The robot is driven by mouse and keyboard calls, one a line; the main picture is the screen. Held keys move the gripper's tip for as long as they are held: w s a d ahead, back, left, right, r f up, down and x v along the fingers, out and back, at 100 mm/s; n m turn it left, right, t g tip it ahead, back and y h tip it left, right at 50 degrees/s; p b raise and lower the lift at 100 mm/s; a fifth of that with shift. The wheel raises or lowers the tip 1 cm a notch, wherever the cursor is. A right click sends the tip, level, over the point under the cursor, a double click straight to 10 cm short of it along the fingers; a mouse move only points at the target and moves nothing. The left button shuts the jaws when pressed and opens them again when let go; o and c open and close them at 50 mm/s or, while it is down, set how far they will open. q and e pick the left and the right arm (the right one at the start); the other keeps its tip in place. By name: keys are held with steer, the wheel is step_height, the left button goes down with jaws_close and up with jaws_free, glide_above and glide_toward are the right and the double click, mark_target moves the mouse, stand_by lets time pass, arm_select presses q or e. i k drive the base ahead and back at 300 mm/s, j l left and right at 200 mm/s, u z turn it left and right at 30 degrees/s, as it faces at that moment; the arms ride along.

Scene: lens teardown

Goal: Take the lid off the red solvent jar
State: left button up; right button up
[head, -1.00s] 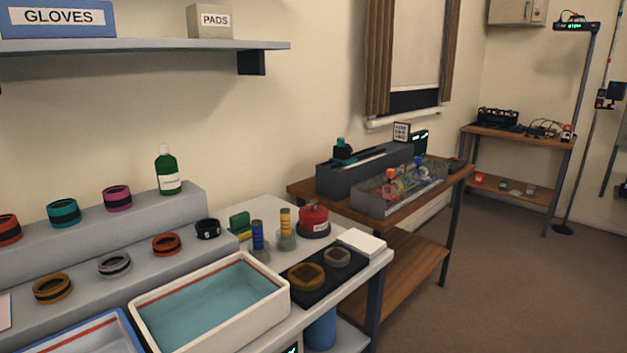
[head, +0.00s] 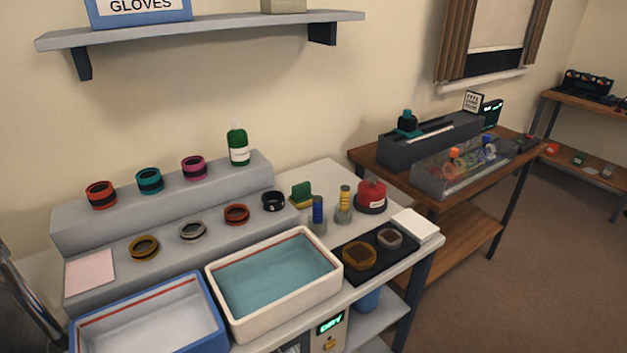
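The red solvent jar (head: 371,197) stands upright near the back right corner of the white bench in the head view. It is squat, with a pale label on its front and a red top with a small knob. The lid (head: 371,184) appears to sit on the jar. Neither of my grippers shows in this view, so I cannot see whether they are open or shut.
A white pad stack (head: 415,225) and a black mat (head: 347,271) lie in front. A water-filled tray (head: 212,290) and a blue-rimmed tray (head: 216,318) occupy the bench front.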

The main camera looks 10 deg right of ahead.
mark_target(371, 189)
steer(key=i+l+u, duration=0.25)
steer(key=l, duration=0.25)
steer(key=l+u, duration=0.25)
steer(key=l, duration=0.2)
steer(key=i+l+u, duration=0.25)
steer(key=l, duration=0.35)
steer(key=l+u, duration=0.3)
steer(key=l, duration=0.2)
